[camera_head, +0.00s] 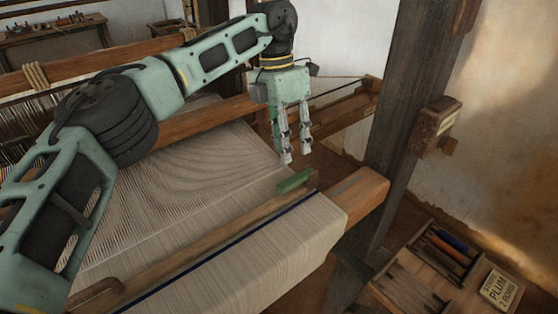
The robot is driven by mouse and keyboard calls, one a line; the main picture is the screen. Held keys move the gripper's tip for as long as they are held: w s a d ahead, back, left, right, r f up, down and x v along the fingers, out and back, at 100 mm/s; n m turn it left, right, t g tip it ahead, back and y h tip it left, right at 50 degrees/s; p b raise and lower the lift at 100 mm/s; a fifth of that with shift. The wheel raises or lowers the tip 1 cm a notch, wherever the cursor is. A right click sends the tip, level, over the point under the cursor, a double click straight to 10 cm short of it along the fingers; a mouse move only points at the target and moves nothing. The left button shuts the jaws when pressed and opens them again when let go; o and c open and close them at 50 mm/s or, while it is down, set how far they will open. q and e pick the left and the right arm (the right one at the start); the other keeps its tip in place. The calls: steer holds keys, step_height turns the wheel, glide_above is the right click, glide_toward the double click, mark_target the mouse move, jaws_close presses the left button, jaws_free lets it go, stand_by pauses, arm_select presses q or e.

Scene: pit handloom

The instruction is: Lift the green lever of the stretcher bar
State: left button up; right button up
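The green lever (295,181) lies at the right end of the wooden stretcher bar (200,246), which runs diagonally across the pale woven cloth. It looks low, nearly in line with the bar. My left gripper (296,157) hangs above the lever with its fingers pointing down. The fingers stand apart with nothing between them, and the tips look a little short of the lever. My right gripper is not in view.
A thick wooden beam end (358,192) lies right of the cloth, beside a dark upright post (408,110). A wooden tray (462,262) with a "PLUM" label card (498,290) stands at lower right. Stretched warp threads fill the left.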

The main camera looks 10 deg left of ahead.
mark_target(295, 177)
arm_select(q)
steer(key=s+d+f, duration=0.1)
steer(key=s+d+f+p, duration=0.1)
steer(key=f, duration=0.1)
step_height(295, 177, down, 2)
steer(key=shift+f+p, duration=0.2)
steer(key=shift+p, duration=0.3)
steer(key=shift+f, duration=0.6)
steer(key=c, duration=0.8)
jaws_close()
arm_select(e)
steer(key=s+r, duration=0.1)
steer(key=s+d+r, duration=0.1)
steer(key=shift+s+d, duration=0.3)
